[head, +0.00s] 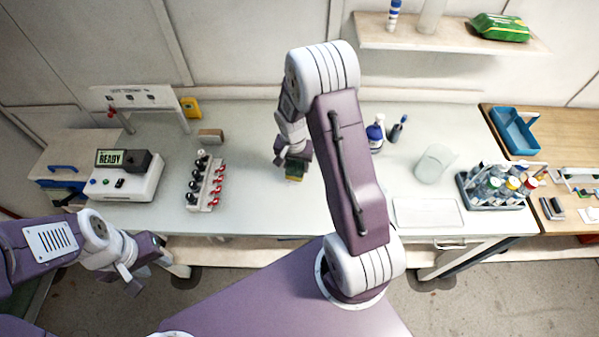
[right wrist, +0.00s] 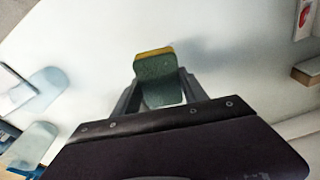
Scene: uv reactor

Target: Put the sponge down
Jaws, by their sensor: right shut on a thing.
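The sponge (right wrist: 157,75) is green with a yellow layer along one edge. In the right wrist view it sits between the two fingers of my right gripper (right wrist: 158,98), which is shut on it. In the head view the sponge (head: 295,168) shows below my right gripper (head: 292,160), over the middle of the white bench (head: 260,205). I cannot tell whether it touches the bench top. My left gripper (head: 135,276) is in front of the bench at the lower left, away from the sponge; its fingers are too unclear to judge.
A rack with red and black pieces (head: 205,183) and a box reading READY (head: 124,175) stand to the left. Bench around the sponge is clear.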

